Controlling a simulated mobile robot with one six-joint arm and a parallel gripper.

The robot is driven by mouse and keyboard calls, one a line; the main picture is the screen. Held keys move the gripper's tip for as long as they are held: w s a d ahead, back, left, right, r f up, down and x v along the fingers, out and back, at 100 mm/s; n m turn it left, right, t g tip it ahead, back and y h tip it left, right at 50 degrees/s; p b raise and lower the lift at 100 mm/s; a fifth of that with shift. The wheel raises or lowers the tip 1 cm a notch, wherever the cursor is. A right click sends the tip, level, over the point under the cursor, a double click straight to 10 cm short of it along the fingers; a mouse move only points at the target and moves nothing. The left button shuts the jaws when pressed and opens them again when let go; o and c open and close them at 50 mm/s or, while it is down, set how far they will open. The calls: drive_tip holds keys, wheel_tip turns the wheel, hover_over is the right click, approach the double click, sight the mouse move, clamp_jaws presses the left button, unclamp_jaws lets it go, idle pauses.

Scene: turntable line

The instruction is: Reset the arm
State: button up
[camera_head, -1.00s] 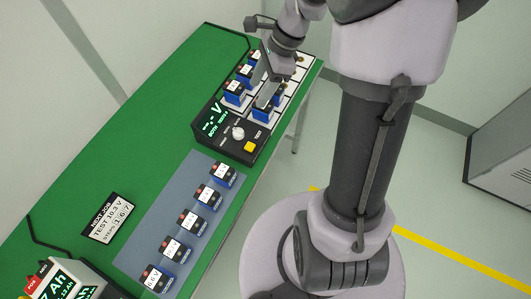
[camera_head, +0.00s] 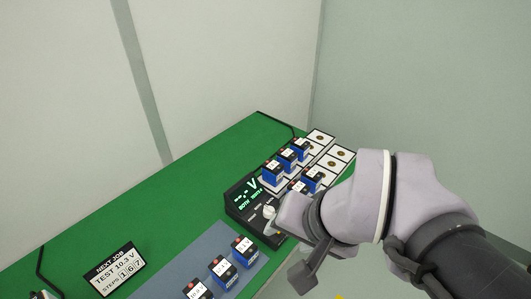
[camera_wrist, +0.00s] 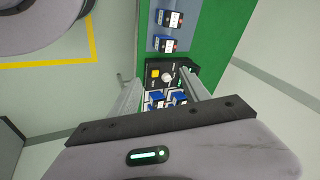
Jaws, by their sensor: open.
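My gripper (camera_wrist: 162,88) shows in the wrist view with its two fingers apart and nothing between them. Beyond the fingertips are the black tester (camera_wrist: 184,68) and several blue batteries (camera_wrist: 157,102) behind it. In the head view my arm (camera_head: 370,195) reaches in from the lower right and covers part of the tester (camera_head: 238,207) and its battery slots. The tester display reads dashes and V.
Several batteries (camera_head: 222,268) stand on a grey mat (camera_head: 187,254) on the green table (camera_head: 165,190). A sign (camera_head: 114,270) reads "NEXT JOB TEST 10.3 V". White slots (camera_head: 319,137) at the back are empty. Pale walls stand behind the table.

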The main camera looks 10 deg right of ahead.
drive_tip(key=shift+s, duration=0.25)
drive_tip(key=shift+s+a+n+t, duration=0.15)
drive_tip(key=shift+s+n, duration=0.35)
drive_tip(key=shift+s+a+n+t, duration=0.15)
drive_tip(key=shift+s+n, duration=0.35)
idle(0.3)
